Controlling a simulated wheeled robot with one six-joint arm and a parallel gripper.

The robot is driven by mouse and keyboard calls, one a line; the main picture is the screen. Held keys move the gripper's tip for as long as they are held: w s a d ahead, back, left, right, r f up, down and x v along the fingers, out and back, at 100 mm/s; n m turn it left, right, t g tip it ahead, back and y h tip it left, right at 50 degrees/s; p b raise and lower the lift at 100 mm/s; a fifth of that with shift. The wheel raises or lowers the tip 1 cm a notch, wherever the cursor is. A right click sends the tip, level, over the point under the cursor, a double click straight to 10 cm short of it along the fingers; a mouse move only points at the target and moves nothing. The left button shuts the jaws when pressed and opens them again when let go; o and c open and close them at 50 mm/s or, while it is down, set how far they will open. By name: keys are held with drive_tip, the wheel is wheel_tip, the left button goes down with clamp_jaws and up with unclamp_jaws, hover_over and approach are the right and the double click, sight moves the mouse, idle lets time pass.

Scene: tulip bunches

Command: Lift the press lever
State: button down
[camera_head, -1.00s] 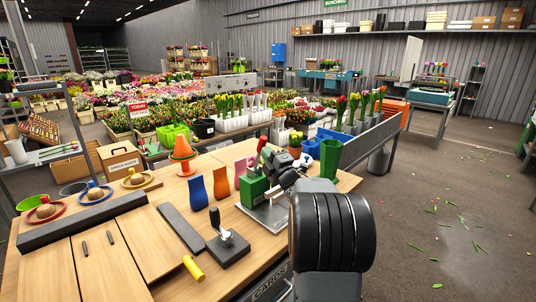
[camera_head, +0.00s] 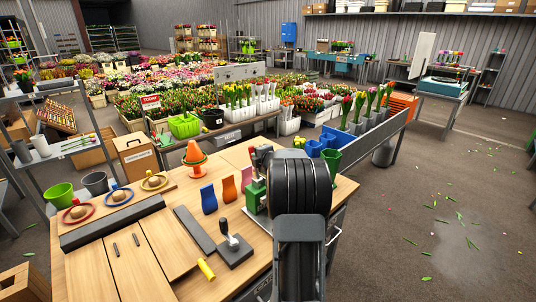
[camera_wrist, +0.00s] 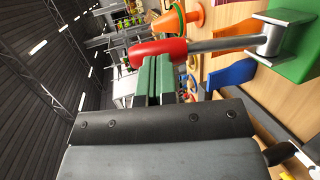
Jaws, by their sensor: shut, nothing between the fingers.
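The press has a green body (camera_head: 256,196) and stands on the table. Its lever rises from the body to a red handle (camera_head: 252,151) in the head view. In the wrist view the lever's metal rod (camera_wrist: 228,43) runs from the green body (camera_wrist: 298,40) to the red handle (camera_wrist: 157,51). My gripper (camera_wrist: 158,68) is shut and empty. Its green fingertips are right by the red handle and overlap its edge in the picture; I cannot tell whether they touch. In the head view my arm hides the gripper.
A black-based stand with a lever (camera_head: 233,247) and a yellow cylinder (camera_head: 206,269) are nearer. Blue bins (camera_head: 315,148) and a green bucket (camera_head: 331,161) lie right.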

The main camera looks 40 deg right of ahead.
drive_tip(key=shift+w+a+f+g+p, duration=0.15)
drive_tip(key=shift+w+g+p, duration=0.55)
drive_tip(key=shift+w+p, duration=0.95)
drive_tip(key=shift+s, duration=0.15)
drive_tip(key=shift+s+r+p, duration=0.3)
drive_tip(key=shift+s+r, duration=0.05)
drive_tip(key=shift+s, duration=0.1)
drive_tip(key=r+v, duration=0.1)
drive_tip(key=v, duration=1.2)
drive_tip(key=shift+w, duration=0.25)
